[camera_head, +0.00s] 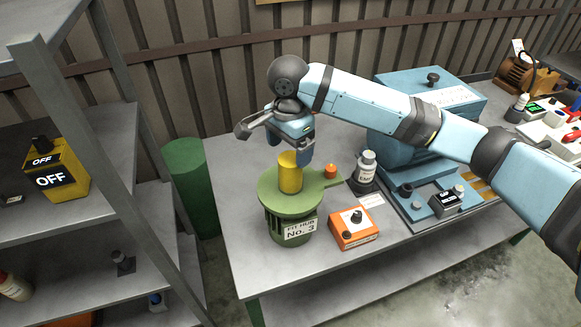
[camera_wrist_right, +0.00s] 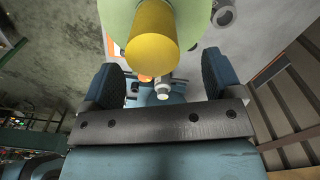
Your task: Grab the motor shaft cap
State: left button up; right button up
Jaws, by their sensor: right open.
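A yellow cylinder (camera_head: 290,173), which looks to be the motor shaft cap, stands upright on a round green hub fixture (camera_head: 268,190) labelled "FIT HUB No. 3". My right gripper (camera_head: 289,151) is just above the cylinder, fingers pointing down. In the right wrist view the yellow cylinder (camera_wrist_right: 153,52) shows between and ahead of the two open blue fingers of the gripper (camera_wrist_right: 158,75). I see no contact with it. My left gripper is not in view.
An orange box (camera_head: 354,238) with a black knob sits in front right of the hub. A grey bottle (camera_head: 366,170) and a large blue machine (camera_head: 400,150) stand to the right. A shelf (camera_head: 150,110) is at the left. The table's front left (camera_head: 250,265) is clear.

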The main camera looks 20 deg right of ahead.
aim_at(291, 159)
jog(key=f, duration=0.2)
jog(key=s+f, duration=0.1)
jog(key=f, duration=0.1)
jog(key=shift+f+p, duration=0.35)
jog(key=shift+p, duration=0.05)
jog(key=shift+w+f, duration=0.1)
jog(key=shift+f, duration=0.45)
jog(key=c, duration=1)
